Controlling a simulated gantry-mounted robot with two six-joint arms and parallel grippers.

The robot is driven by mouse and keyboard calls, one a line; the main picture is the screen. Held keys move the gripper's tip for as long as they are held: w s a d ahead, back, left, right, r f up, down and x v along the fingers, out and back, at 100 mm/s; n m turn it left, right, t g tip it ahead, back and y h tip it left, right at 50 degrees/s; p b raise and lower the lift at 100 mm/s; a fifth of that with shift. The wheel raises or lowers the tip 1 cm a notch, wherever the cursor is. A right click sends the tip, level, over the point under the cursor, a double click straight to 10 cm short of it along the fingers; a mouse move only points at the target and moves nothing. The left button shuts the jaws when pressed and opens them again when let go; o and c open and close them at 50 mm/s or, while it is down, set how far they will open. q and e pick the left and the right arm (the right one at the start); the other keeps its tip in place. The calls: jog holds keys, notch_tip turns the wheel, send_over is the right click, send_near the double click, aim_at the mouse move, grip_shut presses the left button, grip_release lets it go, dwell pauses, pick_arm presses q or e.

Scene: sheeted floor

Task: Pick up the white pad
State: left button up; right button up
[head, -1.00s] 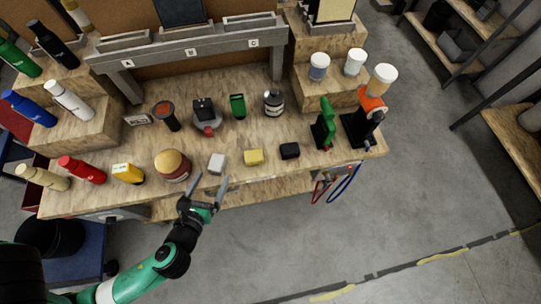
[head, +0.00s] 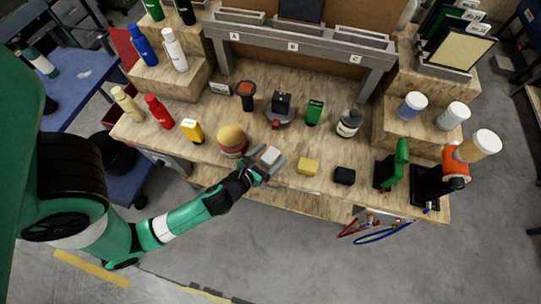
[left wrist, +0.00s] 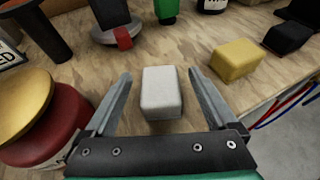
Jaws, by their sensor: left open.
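The white pad (head: 270,155) is a small pale block on the wooden workbench, near its front edge. My left gripper (head: 268,163) reaches it from the front. In the left wrist view the white pad (left wrist: 161,92) lies between the two spread fingers of the left gripper (left wrist: 160,98). There is a gap on both sides, and the fingers do not appear to touch it. The right gripper is in neither view.
A red jar with a tan lid (head: 232,140) stands close to the left of the pad. A yellow block (head: 308,167) and a black block (head: 344,176) lie to its right. A black object on a round base (head: 281,108) stands behind.

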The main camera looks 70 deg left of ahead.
aim_at(274, 151)
pick_arm(q)
jog(key=x, duration=0.3)
jog(key=shift+w+a+f, duration=0.1)
jog(key=shift+w+a, duration=0.05)
jog(key=shift+w, duration=0.05)
grip_shut()
jog(key=shift+r, duration=0.4)
jog(key=r+p, duration=0.2)
jog(key=p, duration=0.1)
jog(key=r+p, duration=0.2)
jog(key=shift+s, duration=0.3)
jog(key=s+r+p, duration=0.8)
jog(key=s+p, duration=0.5)
jog(key=p, duration=1.2)
jog(key=shift+s+a, duration=0.2)
jog(key=shift+a, duration=0.25)
